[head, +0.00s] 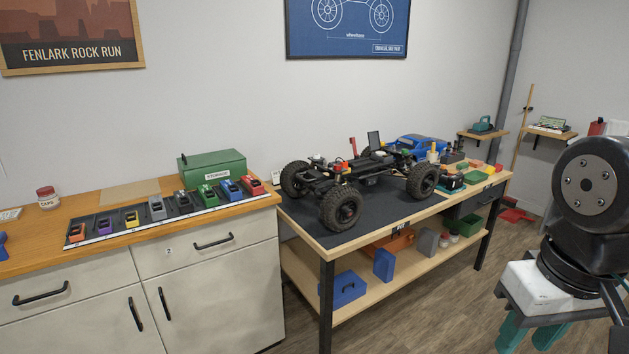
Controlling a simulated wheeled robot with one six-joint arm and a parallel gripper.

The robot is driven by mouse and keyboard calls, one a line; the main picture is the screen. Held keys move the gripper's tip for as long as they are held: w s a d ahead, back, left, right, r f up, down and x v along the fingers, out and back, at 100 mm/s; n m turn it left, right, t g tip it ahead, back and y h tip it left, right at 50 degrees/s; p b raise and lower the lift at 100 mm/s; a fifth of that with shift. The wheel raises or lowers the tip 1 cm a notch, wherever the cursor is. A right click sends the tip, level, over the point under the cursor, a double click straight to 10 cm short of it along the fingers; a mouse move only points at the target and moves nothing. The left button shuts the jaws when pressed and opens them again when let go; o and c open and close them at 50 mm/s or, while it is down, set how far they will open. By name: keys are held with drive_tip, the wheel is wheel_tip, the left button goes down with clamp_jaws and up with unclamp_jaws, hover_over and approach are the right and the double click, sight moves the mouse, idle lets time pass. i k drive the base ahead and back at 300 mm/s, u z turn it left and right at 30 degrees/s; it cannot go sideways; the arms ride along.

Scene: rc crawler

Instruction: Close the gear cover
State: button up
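The RC crawler chassis (362,168), black with large knobby tyres and no body on it, stands on the dark mat of the wooden workbench. A small dark flat panel (374,141) stands upright at the middle of the chassis. It looks like the gear cover, standing open, but it is too small to be sure. My gripper (530,338) is at the lower right, well apart from the crawler. It has a white body and teal fingers pointing down. The fingertips are cut off by the bottom edge, so their opening is not clear.
A blue car body (416,146) sits behind the chassis. A green storage box (212,165) and a row of coloured small parts on a strip (157,219) are on the left cabinet. Boxes stand on the bench's lower shelf (345,308). Floor is clear between bench and gripper.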

sight(373, 138)
drive_tip(key=i, duration=1.2)
drive_tip(key=z, duration=1)
drive_tip(key=i, duration=1.45)
drive_tip(key=u, duration=1.25)
